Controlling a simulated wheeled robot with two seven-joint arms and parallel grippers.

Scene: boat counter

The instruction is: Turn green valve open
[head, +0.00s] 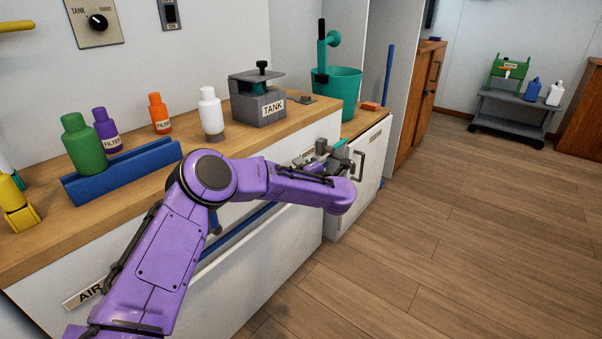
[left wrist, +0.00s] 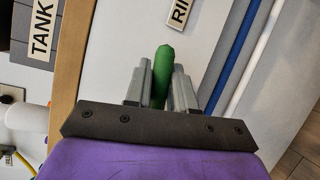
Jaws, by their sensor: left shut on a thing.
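The green valve handle (left wrist: 164,66) stands between the two grey fingers of my left gripper (left wrist: 163,88) in the left wrist view. The fingers are shut on it, and its rounded end sticks out past them. My right gripper is not in view.
Above on the wooden counter stand a grey TANK box (head: 258,108), a teal bucket (head: 338,86), a white bottle (head: 210,113) and a blue rack (head: 122,172). A blue pipe (left wrist: 236,52) runs close to the fingers.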

